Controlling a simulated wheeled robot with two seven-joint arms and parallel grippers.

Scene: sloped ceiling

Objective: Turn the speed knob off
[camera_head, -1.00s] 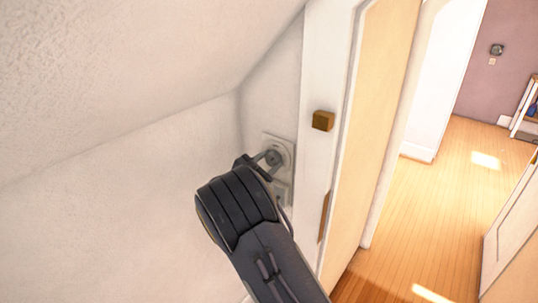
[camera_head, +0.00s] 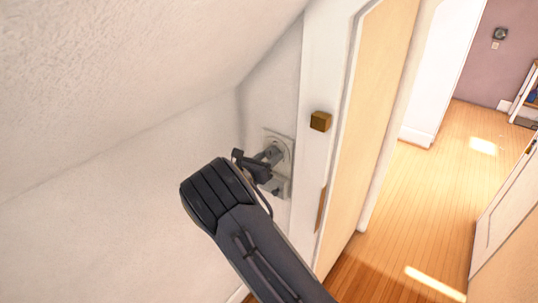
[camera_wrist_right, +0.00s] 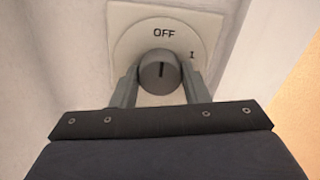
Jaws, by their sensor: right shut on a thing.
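The speed knob (camera_wrist_right: 160,72) is a round grey knob on a white wall plate (camera_wrist_right: 205,18) marked "OFF" at the top and "I" to the right. A dark line on the knob's face stands near vertical, in line with "OFF" in the right wrist view. My right gripper (camera_wrist_right: 160,88) has one finger on each side of the knob and is shut on it. In the head view the right gripper (camera_head: 263,160) reaches the plate (camera_head: 285,143), and its fingers partly hide the knob. My left gripper is not in view.
A second plate (camera_head: 281,187) sits just below on the wall. A white door frame with a wooden block (camera_head: 320,121) stands close to the right. A sloped ceiling (camera_head: 120,70) hangs at the left. Open wooden floor (camera_head: 440,190) lies beyond the doorway.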

